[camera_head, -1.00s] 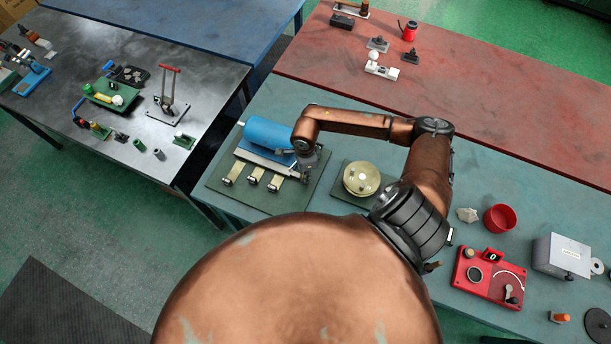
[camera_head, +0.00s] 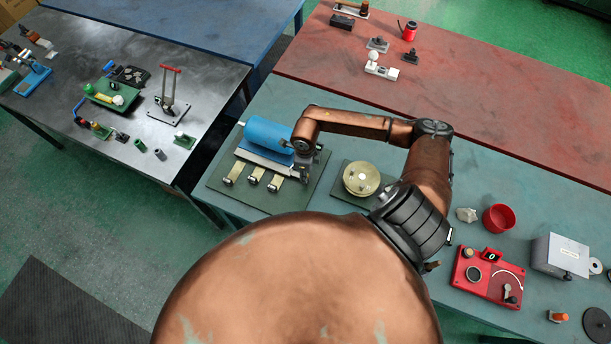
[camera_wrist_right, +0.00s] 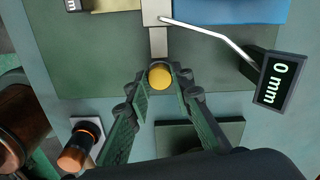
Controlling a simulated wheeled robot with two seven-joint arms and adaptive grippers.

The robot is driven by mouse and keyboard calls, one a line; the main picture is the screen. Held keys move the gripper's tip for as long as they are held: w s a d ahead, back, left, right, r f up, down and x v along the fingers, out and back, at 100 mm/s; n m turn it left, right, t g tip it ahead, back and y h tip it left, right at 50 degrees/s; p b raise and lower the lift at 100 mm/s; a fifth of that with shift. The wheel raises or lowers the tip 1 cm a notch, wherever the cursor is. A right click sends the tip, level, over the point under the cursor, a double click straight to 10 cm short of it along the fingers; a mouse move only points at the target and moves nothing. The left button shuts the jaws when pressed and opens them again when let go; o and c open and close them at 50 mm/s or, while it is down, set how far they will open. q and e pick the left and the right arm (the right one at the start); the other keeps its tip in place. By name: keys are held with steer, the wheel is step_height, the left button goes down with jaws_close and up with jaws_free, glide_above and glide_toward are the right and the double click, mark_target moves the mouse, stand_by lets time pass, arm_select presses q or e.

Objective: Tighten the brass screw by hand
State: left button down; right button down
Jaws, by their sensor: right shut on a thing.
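The brass screw (camera_wrist_right: 160,75) shows its round yellow head in the right wrist view, at the end of a pale bar (camera_wrist_right: 158,42). My right gripper (camera_wrist_right: 161,80) is shut on this head, with a green-padded finger on either side. In the head view, my right gripper (camera_head: 306,170) is at the right end of the green plate (camera_head: 222,168) that carries a blue cylinder (camera_head: 268,134); the screw is hidden there. A dark display (camera_wrist_right: 277,80) reading "0 mm" sits right of the screw, joined to a thin metal rod. My left gripper is not in view.
A round cream disc (camera_head: 361,178) on a green plate stands right of my gripper. Farther right are a red bowl (camera_head: 499,218), a red box with a dial (camera_head: 487,277) and a grey box (camera_head: 560,256). An orange-topped piece (camera_wrist_right: 76,151) shows lower left in the wrist view.

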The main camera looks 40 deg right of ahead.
steer(key=m, duration=0.4)
steer(key=shift+m+p, duration=0.4)
steer(key=m+p, duration=0.1)
steer(key=m, duration=0.2)
steer(key=shift+s, duration=0.1)
steer(key=shift+m, duration=1)
steer(key=c, duration=2)
jaws_free()
